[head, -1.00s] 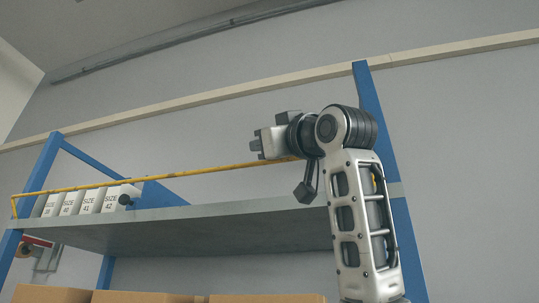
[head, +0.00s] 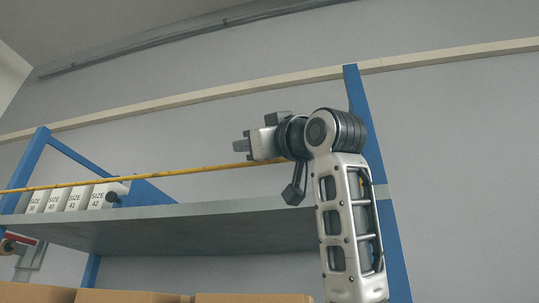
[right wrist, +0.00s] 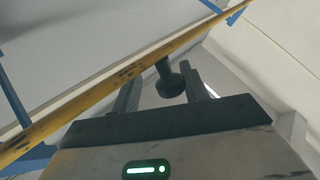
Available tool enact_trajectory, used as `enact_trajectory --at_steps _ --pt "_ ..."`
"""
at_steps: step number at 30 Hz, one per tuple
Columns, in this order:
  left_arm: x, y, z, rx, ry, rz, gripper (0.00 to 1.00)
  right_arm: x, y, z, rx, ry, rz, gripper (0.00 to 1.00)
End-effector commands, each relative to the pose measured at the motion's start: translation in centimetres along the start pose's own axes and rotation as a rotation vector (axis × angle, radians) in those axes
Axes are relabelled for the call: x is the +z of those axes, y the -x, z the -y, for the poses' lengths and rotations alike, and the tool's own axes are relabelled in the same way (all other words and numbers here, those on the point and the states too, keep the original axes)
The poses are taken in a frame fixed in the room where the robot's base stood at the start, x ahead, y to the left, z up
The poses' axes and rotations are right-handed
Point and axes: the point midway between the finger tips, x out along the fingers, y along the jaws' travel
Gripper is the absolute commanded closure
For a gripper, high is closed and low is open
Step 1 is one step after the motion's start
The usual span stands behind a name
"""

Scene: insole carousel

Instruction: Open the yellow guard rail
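The yellow guard rail (head: 150,176) runs along the front of the shelf, above its edge, in the head view. It also crosses the right wrist view diagonally (right wrist: 105,90). A black knob (head: 112,198) sits just below the rail beside the size boxes. In the right wrist view a black knob (right wrist: 172,82) on a short stem shows at the rail, between my finger outlines. My right gripper (head: 240,146) points left near the rail's right part. Its fingers (right wrist: 162,90) are apart; I see no contact with the knob, and its distance is unclear. My left gripper is out of view.
White boxes with size labels (head: 76,198) stand on the grey shelf (head: 190,222) at the left. Blue posts (head: 397,235) hold the shelf. Cardboard boxes (head: 130,297) sit below. The space above the rail is clear.

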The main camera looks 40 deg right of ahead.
Motion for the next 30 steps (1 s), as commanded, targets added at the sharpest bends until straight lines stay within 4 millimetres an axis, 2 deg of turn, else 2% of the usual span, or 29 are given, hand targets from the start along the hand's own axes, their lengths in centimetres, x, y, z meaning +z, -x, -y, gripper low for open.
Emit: enact_trajectory --at_steps 5,12,18,24,30 --pt "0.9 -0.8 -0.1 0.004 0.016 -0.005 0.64 0.2 2.6 -0.1 0.006 -0.001 -0.006 0.57" --pt "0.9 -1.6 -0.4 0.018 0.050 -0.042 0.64 0.1 8.8 -0.4 0.015 -0.003 -0.014 0.57" --pt "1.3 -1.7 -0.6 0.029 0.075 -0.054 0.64 0.1 12.9 -0.2 0.009 -0.002 -0.009 0.57" --pt "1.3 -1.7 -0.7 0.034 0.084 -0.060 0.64 0.0 15.3 -0.1 0.004 -0.002 -0.004 0.57" --pt "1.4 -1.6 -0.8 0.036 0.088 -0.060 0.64 0.0 15.8 -0.1 0.002 -0.001 -0.002 0.57"
